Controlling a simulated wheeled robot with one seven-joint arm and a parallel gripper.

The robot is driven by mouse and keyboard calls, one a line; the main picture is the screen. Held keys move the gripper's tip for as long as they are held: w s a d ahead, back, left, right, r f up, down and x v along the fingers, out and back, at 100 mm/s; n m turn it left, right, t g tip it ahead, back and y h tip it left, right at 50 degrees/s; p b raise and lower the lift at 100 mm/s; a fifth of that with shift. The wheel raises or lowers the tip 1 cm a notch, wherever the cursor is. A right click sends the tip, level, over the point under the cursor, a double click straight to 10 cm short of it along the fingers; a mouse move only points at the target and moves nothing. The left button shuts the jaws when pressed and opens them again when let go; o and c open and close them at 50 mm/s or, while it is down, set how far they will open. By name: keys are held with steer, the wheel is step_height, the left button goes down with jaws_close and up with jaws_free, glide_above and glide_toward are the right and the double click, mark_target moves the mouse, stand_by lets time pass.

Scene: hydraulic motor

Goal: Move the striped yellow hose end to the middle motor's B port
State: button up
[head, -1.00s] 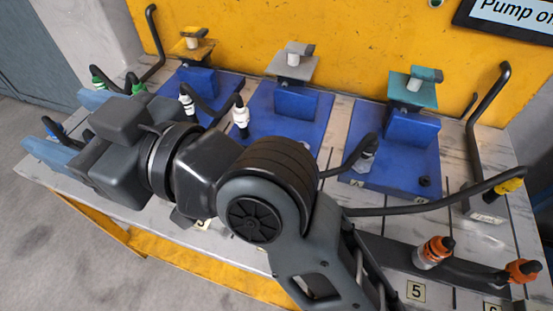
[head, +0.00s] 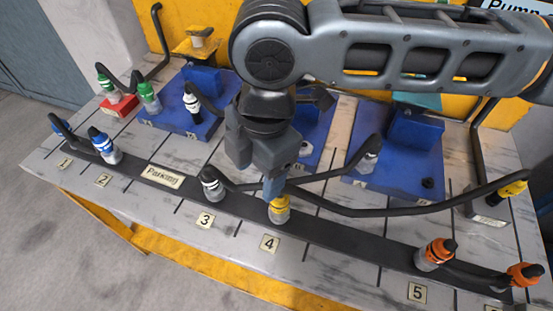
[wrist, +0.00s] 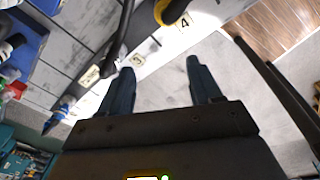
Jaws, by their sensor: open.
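One yellow hose end (head: 279,208) stands upright in the parking rail by label 4; the other yellow end (head: 513,188) is at the far right. A black hose joins them. Stripes are too small to tell. My gripper (head: 273,187) points down just above the yellow end at label 4. In the wrist view my gripper (wrist: 160,80) is open and empty, with that yellow end (wrist: 172,10) beyond the fingers near the top edge, apart from them. The middle motor's blue plate (head: 318,140) is largely hidden by my arm; I cannot make out its B port clearly.
A grey-white hose end (head: 211,185) stands near label 3, close left of my gripper. A blue end (head: 105,145) is near label 2, orange ends (head: 434,252) near label 5. The front strip is mostly clear.

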steer(key=d, duration=0.1)
steer(key=w+d+h, duration=0.1)
steer(key=d, duration=0.1)
steer(key=shift+w+d, duration=0.15)
steer(key=shift+d, duration=0.15)
step_height(320, 180, down, 5)
steer(key=b, duration=0.4)
steer(key=shift+a+f+b, duration=0.1)
steer(key=shift+b, duration=0.3)
steer(key=shift+f+b, duration=0.7)
steer(key=shift+f, duration=1.15)
steer(key=shift+p, duration=0.3)
jaws_close()
steer(key=shift+r, duration=0.2)
steer(key=shift+r+p, duration=0.2)
steer(key=shift+p, duration=0.1)
